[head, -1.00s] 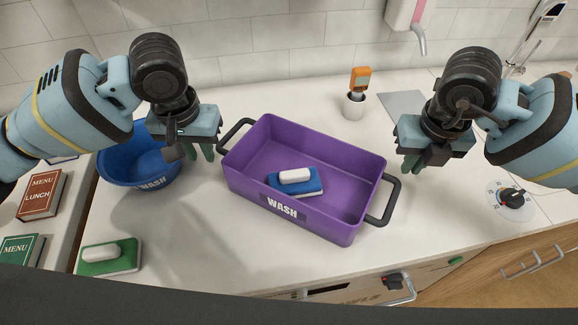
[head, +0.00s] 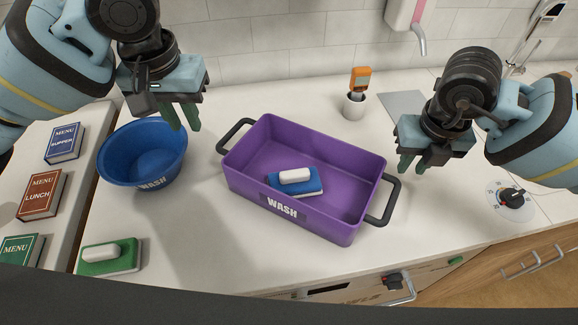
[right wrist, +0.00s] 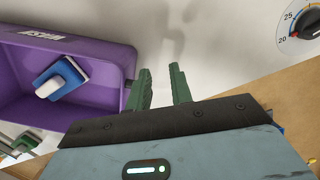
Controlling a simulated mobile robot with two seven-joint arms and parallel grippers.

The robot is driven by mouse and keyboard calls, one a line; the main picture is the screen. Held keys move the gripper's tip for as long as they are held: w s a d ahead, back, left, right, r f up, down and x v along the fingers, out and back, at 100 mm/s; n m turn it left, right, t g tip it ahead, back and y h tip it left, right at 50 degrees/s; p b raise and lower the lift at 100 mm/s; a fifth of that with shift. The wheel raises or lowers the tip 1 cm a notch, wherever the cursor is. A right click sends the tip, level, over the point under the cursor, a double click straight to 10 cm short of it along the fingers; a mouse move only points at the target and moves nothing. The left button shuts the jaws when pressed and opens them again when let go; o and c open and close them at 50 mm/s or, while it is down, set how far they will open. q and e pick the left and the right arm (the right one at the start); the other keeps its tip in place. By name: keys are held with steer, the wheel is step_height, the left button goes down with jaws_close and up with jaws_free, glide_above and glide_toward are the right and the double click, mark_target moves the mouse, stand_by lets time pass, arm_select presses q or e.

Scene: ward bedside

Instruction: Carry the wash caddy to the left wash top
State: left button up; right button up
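The wash caddy (head: 305,218) is a purple open box marked WASH with a dark handle at each end. It stands on the white counter in the middle of the head view, and its corner shows in the right wrist view (right wrist: 115,75). My left gripper (head: 182,118) is open and empty, raised above the blue basin, left of the caddy's left handle (head: 234,135). My right gripper (head: 414,163) is open and empty, above and behind the right handle (head: 384,203); its green fingers stand apart in the wrist view (right wrist: 162,88).
A blue WASH basin (head: 143,158) stands left of the caddy. Menu books (head: 42,195) lie at the far left. A thermometer in a cup (head: 354,104) stands behind. A dial (head: 512,199) is at right.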

arm_select(q)
steer(key=shift+s+r, duration=0.2)
steer(key=shift+r, duration=1.1)
arm_select(e)
steer(key=shift+r, duration=0.1)
step_height(320, 180, up, 12)
steer(key=s, duration=0.1)
steer(key=shift+s, duration=0.2)
arm_select(q)
steer(key=shift+f, duration=0.1)
arm_select(e)
steer(key=shift+f, duration=0.2)
